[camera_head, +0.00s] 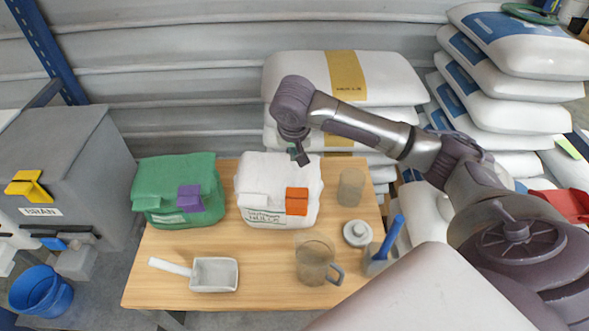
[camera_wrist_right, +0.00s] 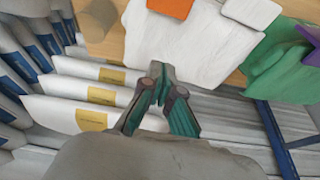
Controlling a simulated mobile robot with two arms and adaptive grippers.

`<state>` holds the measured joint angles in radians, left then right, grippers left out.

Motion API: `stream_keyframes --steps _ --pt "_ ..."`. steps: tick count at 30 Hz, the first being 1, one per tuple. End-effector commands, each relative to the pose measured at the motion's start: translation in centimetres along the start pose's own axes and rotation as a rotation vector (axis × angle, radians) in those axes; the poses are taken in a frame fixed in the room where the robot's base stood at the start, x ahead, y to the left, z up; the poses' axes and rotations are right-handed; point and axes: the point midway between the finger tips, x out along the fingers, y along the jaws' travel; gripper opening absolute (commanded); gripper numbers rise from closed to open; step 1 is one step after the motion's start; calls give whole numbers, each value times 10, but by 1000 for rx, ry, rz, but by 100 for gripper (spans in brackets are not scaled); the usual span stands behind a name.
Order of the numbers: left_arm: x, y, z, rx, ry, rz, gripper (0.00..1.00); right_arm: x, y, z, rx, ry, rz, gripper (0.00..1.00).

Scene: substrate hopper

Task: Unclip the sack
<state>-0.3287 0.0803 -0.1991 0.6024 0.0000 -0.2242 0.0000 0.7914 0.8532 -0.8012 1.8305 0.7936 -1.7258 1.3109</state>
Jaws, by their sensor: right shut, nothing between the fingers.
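A white sack (camera_head: 278,183) lies on the wooden table with an orange clip (camera_head: 296,201) on its front right. A green sack (camera_head: 170,184) with a purple clip (camera_head: 189,198) lies to its left. My right gripper (camera_head: 300,157) is over the back right part of the white sack, behind the orange clip. In the right wrist view its fingers (camera_wrist_right: 160,72) are closed together and empty, near the white sack's edge (camera_wrist_right: 195,45). The orange clip (camera_wrist_right: 172,7) is cut by the top of that view. My left gripper is not in view.
On the wooden table (camera_head: 170,245) are a white scoop (camera_head: 213,273), a clear jug (camera_head: 316,262), a clear cup (camera_head: 351,187) and a pale round lid (camera_head: 357,233). Stacked sacks (camera_head: 510,90) stand right.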

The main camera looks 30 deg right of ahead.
Motion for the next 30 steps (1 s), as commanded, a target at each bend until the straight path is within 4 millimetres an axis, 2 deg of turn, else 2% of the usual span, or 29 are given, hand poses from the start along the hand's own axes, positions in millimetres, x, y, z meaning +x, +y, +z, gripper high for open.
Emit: stream_keyframes --steps 2,9,11,15,22,30 --pt "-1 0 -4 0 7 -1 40 9 0 1 0 -2 3 0" --pt "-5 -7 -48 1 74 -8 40 56 1 1 0 -3 4 0" --pt "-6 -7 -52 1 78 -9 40 69 0 1 0 -3 3 0" --pt "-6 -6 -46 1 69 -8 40 98 1 1 -1 -2 3 0" --pt "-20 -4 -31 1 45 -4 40 84 0 30 -5 0 0 0" --pt "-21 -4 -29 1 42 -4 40 83 0 39 -2 1 0 0"
